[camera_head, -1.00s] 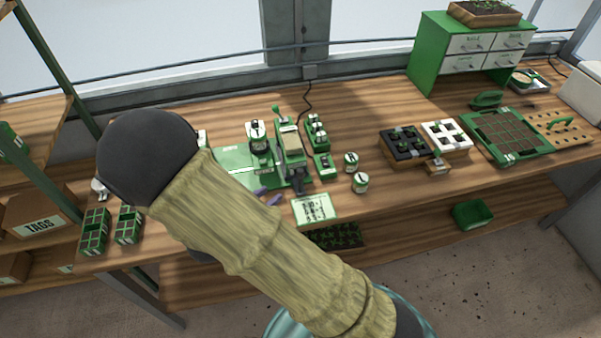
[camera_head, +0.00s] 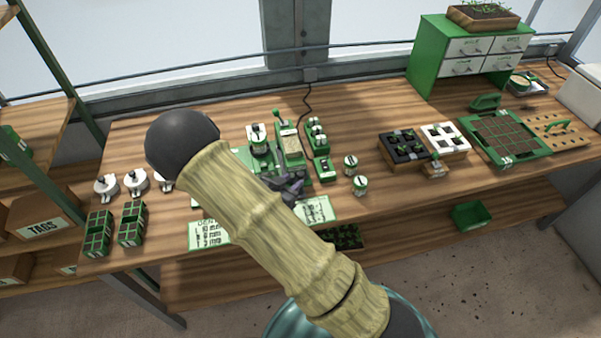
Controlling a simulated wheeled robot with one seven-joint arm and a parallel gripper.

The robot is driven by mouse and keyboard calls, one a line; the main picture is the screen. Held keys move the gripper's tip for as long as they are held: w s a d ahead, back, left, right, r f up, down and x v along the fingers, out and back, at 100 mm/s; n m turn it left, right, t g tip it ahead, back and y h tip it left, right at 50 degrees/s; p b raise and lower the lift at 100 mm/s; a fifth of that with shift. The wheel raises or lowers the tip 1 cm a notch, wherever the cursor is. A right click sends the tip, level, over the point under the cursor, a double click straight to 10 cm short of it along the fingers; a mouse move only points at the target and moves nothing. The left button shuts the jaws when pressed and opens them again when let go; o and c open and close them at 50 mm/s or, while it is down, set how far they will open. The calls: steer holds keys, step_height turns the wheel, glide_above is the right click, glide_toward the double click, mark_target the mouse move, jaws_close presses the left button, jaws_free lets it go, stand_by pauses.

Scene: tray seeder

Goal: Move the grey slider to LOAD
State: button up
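The green tray seeder (camera_head: 289,143) stands mid-bench, with a soil-coloured hopper top and a green knob. My gripper (camera_head: 287,187) shows as small dark grey and purple finger parts at the front of the seeder, just beyond my arm. The arm hides the rest of it, and I cannot tell whether the fingers are apart, shut or touching anything. The grey slider cannot be told apart from the gripper there. A LOAD mark is not readable in this view.
Two small jars (camera_head: 360,185) stand right of the seeder. A green control box (camera_head: 321,168) is close beside it. A printed card (camera_head: 209,235) lies at the front edge. Cell trays (camera_head: 404,146) and a green drawer cabinet (camera_head: 430,55) are further right. White dials (camera_head: 106,186) stand at left.

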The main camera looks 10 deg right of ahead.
mark_target(298, 177)
steer(key=p+x, duration=0.1)
steer(key=x, duration=0.5)
jaws_close()
